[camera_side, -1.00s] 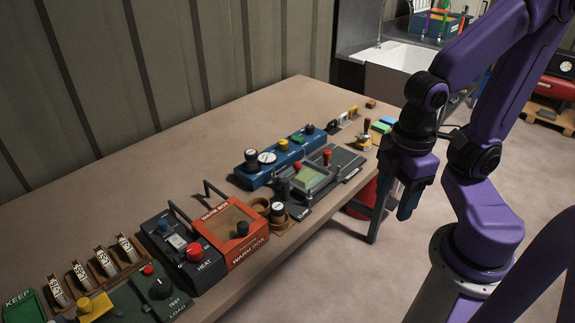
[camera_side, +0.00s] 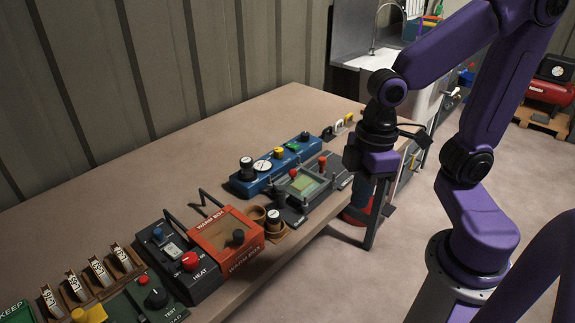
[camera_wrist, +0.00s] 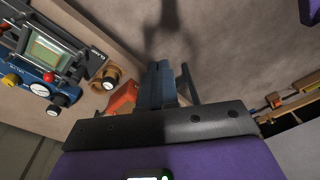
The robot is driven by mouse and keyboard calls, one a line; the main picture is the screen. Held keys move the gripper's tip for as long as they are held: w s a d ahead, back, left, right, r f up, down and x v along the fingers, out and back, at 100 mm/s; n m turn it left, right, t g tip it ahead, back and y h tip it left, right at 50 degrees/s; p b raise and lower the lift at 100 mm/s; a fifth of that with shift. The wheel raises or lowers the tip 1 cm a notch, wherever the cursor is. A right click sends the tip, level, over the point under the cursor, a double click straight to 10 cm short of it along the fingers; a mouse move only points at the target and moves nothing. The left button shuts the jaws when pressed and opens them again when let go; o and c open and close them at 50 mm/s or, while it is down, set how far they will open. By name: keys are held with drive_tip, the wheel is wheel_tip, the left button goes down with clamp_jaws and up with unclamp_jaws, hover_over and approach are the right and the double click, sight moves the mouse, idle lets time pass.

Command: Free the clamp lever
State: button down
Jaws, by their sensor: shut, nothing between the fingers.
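The clamp unit is a dark grey fixture (camera_side: 309,187) with a pale green window, a metal frame and red-tipped parts, near the bench's front edge. It also shows at the upper left of the wrist view (camera_wrist: 50,45). One red-tipped upright handle (camera_side: 322,162) stands at its far side; I cannot tell for sure which part is the clamp lever. My gripper (camera_side: 361,204) is shut and empty, pointing down just right of the unit and apart from it, by the bench's front edge. In the wrist view its fingers (camera_wrist: 161,68) are together.
A blue panel with knobs (camera_side: 270,168) lies behind the clamp unit. The orange warm box (camera_side: 215,230), brown ring holders (camera_side: 275,231) and heat box (camera_side: 180,262) stand to its left. A sink (camera_side: 372,62) is behind. The bench's back left is clear.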

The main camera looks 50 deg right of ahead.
drive_tip(key=w+d+m+t, duration=0.1)
drive_tip(key=w+d, duration=0.3)
drive_tip(key=w, duration=0.9)
drive_tip(key=w+d+m+t+y, duration=0.1)
drive_tip(key=w+d, duration=0.4)
drive_tip(key=w, duration=0.8)
drive_tip(key=m+t, duration=0.1)
drive_tip(key=m, duration=0.1)
drive_tip(key=shift+w+d+m, duration=0.3)
drive_tip(key=x, duration=0.3)
drive_tip(key=s+x, duration=0.1)
drive_tip(key=x, duration=0.2)
drive_tip(key=s+d+x, duration=0.1)
drive_tip(key=x, duration=0.3)
drive_tip(key=shift+f, duration=0.35)
drive_tip(key=shift+s+d+f, duration=0.25)
drive_tip(key=shift+s+d, duration=0.15)
drive_tip(key=shift+s, duration=0.1)
